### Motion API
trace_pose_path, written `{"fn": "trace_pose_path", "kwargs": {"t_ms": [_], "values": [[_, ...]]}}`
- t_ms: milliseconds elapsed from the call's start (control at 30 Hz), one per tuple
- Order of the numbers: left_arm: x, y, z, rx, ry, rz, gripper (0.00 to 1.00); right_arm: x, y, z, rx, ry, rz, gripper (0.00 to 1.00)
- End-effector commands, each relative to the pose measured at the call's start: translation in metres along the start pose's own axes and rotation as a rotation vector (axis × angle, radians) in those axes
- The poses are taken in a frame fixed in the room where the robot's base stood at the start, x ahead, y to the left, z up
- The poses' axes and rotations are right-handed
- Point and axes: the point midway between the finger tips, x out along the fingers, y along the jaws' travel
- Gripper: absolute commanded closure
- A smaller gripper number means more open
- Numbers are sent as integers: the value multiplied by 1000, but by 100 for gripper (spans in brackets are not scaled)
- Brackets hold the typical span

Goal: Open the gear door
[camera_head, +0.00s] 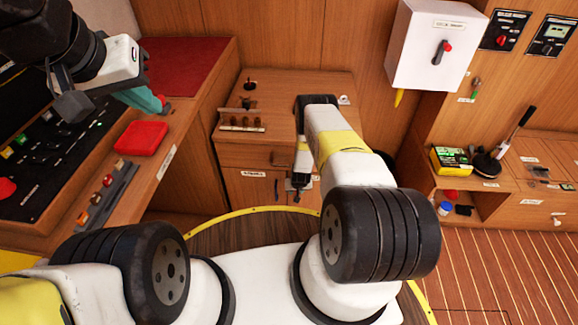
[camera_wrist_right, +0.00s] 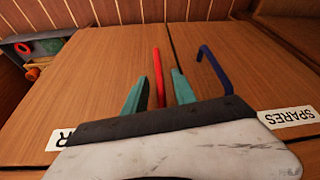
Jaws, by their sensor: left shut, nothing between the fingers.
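In the right wrist view the gear door (camera_wrist_right: 90,85) is a wooden panel with a red bar handle (camera_wrist_right: 157,70) and a label (camera_wrist_right: 62,138) of which only an R shows. It looks shut, level with the door beside it. My right gripper (camera_wrist_right: 161,76) is open, its teal fingers on either side of the red handle with visible gaps. In the head view my right gripper (camera_head: 298,190) is low at the cabinet front, small and partly hidden by my arm. My left gripper (camera_head: 160,105) is shut and empty above the left counter.
The neighbouring SPARES door (camera_wrist_right: 245,80) has a blue handle (camera_wrist_right: 212,65), close to the red one. A drawer (camera_head: 245,156) lies above the doors. A red case (camera_head: 141,138) sits on the left counter, below my left gripper. A white switch box (camera_head: 425,45) hangs at right.

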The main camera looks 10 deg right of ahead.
Motion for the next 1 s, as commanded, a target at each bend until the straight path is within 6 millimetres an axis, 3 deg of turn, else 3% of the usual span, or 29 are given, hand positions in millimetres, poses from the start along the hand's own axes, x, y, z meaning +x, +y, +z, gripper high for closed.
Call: {"fn": "trace_pose_path", "kwargs": {"t_ms": [167, 433, 600, 1000], "values": [[0, 0, 0, 0, 0, 0, 100, 11, 0, 0, 0, 0, 0, 67], [0, 0, 0, 0, 0, 0, 100, 12, 0, 0, 0, -1, 0, 67], [0, 0, 0, 0, 0, 0, 100, 12, 0, 0, 0, -1, 0, 99], [0, 0, 0, 0, 0, 0, 100, 12, 0, 0, 0, -1, -1, 100]]}}
